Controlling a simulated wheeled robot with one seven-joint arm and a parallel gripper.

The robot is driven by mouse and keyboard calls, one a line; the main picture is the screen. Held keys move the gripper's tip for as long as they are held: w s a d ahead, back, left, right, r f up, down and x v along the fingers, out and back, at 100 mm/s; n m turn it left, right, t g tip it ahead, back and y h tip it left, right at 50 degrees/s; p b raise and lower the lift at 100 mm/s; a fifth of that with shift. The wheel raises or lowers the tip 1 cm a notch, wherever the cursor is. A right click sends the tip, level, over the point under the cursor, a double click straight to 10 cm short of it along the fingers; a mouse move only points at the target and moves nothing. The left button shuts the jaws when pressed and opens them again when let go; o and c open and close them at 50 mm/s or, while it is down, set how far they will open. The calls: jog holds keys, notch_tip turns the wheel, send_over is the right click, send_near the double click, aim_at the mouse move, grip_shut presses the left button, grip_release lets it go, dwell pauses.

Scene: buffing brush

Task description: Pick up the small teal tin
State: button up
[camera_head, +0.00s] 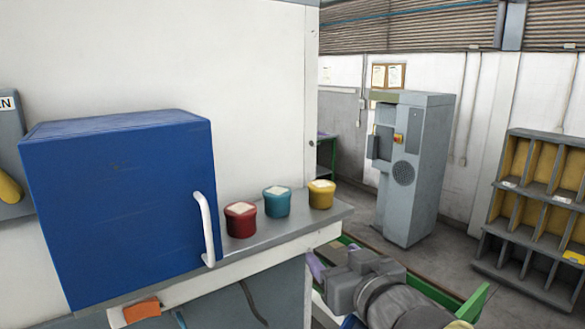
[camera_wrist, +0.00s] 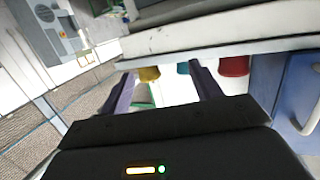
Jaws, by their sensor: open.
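The small teal tin (camera_head: 277,202) has a pale label on its lid and stands upright on the grey shelf, between a red tin (camera_head: 239,219) and a yellow tin (camera_head: 321,194). My gripper (camera_head: 316,266) is right of and lower than the teal tin in the head view, by the shelf's front edge, holding nothing. In the wrist view, which looks upside down, my open gripper (camera_wrist: 162,71) has purple fingers apart. The teal tin (camera_wrist: 183,67) shows partly beside the right finger, beyond the fingertips; the yellow tin shows between the fingers.
A blue cabinet (camera_head: 125,210) with a white handle (camera_head: 207,229) stands left of the tins. The shelf edge (camera_head: 290,240) lies between my gripper and the tins. A white wall rises behind. An orange block (camera_head: 142,310) lies at the lower left.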

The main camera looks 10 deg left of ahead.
aim_at(284, 202)
notch_tip(284, 202, up, 6)
jog(key=s+a+n+y, duration=0.1)
jog(key=s+a+y, duration=0.1)
jog(key=shift+a+f+p, duration=0.25)
jog(key=shift+a+p, duration=0.1)
jog(key=shift+w, duration=0.1)
jog(key=b+x, duration=0.1)
jog(key=x, duration=1.1)
jog(key=shift+a, duration=0.15)
